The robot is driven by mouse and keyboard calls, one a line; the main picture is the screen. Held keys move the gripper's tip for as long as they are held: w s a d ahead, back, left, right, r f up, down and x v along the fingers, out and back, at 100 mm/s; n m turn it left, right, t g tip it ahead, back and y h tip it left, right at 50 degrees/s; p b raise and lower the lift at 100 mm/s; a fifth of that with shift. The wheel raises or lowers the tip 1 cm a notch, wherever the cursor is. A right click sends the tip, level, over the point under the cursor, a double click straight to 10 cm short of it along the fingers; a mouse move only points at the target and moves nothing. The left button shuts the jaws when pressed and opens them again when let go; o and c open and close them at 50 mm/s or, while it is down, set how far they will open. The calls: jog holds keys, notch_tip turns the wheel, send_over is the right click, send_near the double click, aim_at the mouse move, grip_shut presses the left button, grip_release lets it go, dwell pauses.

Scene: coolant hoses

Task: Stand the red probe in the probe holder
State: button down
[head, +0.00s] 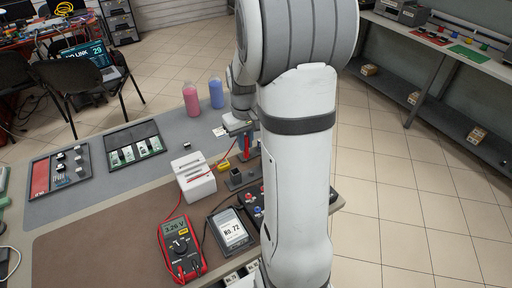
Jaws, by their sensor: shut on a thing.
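The red probe (247,146) is a thin red stick beside my gripper's fingers. My gripper (249,137) is shut on it and holds it over the back part of the bench, its tip low. A small dark block with an opening on top, which looks like the probe holder (236,178), stands just below and a little left of the probe. A red lead runs from near the probe to the red multimeter (180,246), which reads about 3.26 V. My arm hides the bench right of the holder, and the probe's tip is too small to make out clearly.
A white slotted box (194,182) stands left of the holder, with a small yellow object (224,167) between. A display device (229,230) lies in front. A pink bottle (191,99) and a blue bottle (216,94) stand behind. The grey mat at left has free room.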

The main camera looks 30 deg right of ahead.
jog(key=shift+w+a+f+b, duration=0.35)
jog(key=shift+a+f+b, duration=0.15)
jog(key=shift+f, duration=0.2)
jog(key=shift+w+a+f+b, duration=0.35)
jog(key=shift+a+f, duration=0.2)
jog(key=shift+f, duration=0.2)
jog(key=shift+w+a+f+b, duration=0.3)
jog(key=shift+a+f+b, duration=0.2)
jog(key=shift+f, duration=0.2)
jog(key=shift+f, duration=0.15)
jog(key=shift+f+b, duration=1.3)
jog(key=shift+f, duration=0.3)
jog(key=shift+f, duration=0.2)
jog(key=shift+f+b, duration=0.9)
jog(key=shift+f, duration=0.1)
